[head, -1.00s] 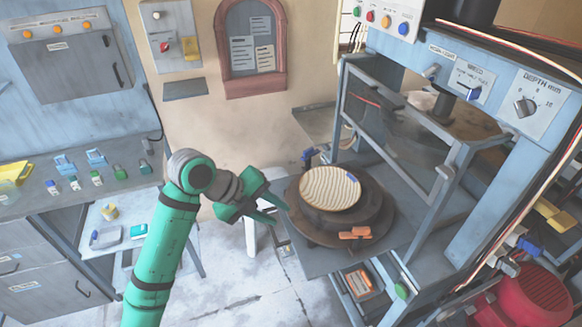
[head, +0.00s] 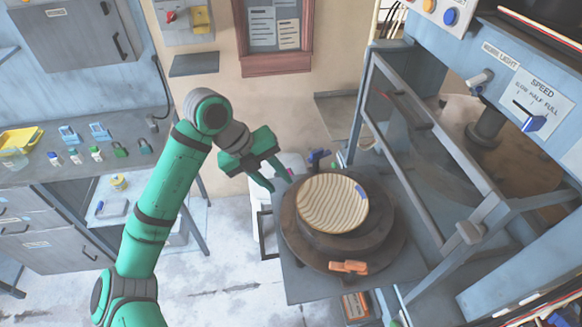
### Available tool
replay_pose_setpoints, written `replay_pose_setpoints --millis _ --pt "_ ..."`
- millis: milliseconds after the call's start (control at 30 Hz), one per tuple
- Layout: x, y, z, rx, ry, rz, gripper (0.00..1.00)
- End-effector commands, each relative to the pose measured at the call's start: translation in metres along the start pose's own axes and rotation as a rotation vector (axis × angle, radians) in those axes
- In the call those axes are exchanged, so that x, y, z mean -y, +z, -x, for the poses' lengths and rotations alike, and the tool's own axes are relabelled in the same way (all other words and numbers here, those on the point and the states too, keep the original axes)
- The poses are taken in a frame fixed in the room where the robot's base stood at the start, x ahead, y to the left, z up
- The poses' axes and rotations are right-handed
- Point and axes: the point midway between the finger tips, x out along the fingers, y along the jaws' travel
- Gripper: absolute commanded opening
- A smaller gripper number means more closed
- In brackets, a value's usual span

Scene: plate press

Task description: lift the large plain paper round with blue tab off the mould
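The large paper round (head: 328,203) is cream with wavy ridges and lies on top of the dark round mould (head: 352,262). Its blue tab (head: 361,191) is at its right edge. My gripper (head: 280,181) is open and empty. It is up and to the left of the round, apart from it in the picture, with its fingers pointing down and right. Nothing hides the round.
An orange object (head: 348,267) sits at the mould's front edge. The press's grey frame (head: 425,130) stands close on the right. A blue clamp-like part (head: 318,157) is behind the mould. A bench with small locks (head: 120,149) stands at left.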

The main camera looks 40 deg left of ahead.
Motion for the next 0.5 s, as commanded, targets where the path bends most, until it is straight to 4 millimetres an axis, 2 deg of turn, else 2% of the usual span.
replay_pose_setpoints --millis 367,500 --pt "0.007 -0.002 -0.005 -0.006 0.0 -0.012 0.31" --pt "0.005 -0.002 -0.015 -0.007 0.0 -0.009 0.31"
